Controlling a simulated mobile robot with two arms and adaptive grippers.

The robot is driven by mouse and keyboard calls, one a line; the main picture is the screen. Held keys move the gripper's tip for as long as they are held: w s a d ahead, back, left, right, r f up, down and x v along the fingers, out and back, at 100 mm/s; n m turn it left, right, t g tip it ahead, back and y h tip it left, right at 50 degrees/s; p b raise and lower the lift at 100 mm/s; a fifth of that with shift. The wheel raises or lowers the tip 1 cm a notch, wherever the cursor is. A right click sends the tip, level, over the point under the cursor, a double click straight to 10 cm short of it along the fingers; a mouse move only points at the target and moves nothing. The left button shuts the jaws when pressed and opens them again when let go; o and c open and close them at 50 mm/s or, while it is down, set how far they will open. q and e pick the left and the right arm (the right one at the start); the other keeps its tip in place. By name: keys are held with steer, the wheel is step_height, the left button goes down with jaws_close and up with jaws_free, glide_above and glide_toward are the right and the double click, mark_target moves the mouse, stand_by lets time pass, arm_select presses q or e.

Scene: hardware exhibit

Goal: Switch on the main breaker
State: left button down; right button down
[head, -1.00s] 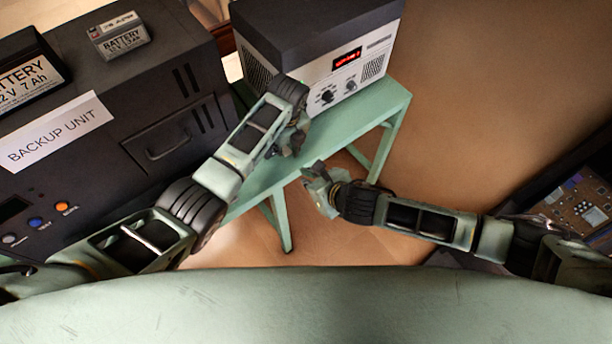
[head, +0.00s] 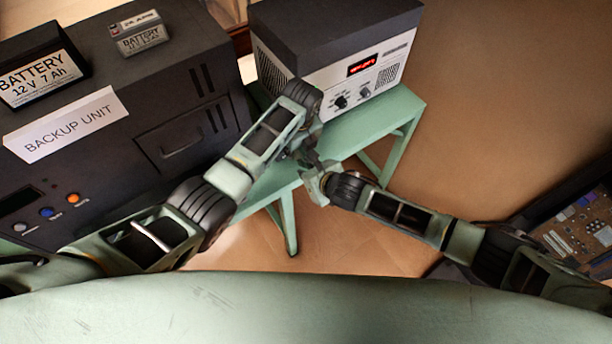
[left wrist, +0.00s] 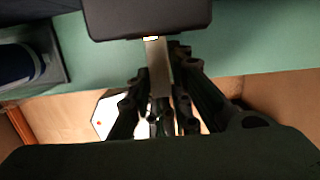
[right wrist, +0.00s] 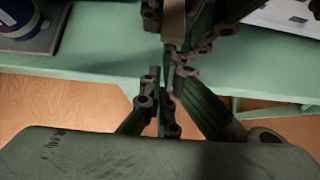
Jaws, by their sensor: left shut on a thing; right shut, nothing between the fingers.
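No main breaker can be made out in these views. My left gripper (head: 306,158) is near the green bench's front edge in the head view. In the left wrist view its fingers (left wrist: 157,112) are shut on a narrow tan-grey bar (left wrist: 158,70), with a dark block (left wrist: 150,18) at the bar's far end. The bar also shows in the right wrist view (right wrist: 174,22). My right gripper (head: 316,178) is close by the left one. In the right wrist view its fingertips (right wrist: 168,88) are together and empty, just below the bar; contact cannot be told.
A power unit (head: 345,88) with a red display and knobs stands on the green bench (head: 375,127). A dark backup unit (head: 110,165) with batteries (head: 42,80) on top stands at left. A blue-and-white round object (right wrist: 18,18) is on the bench. A circuit panel (head: 585,228) is at right.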

arm_select(q)
steer(key=shift+w+r, duration=0.1)
arm_select(e)
steer(key=shift+r, duration=0.15)
steer(key=shift+w+a+r, duration=0.15)
steer(key=shift+r, duration=0.8)
arm_select(q)
steer(key=c, duration=1.9)
jaws_free()
steer(key=o, duration=0.3)
arm_select(e)
steer(key=shift+f, duration=0.25)
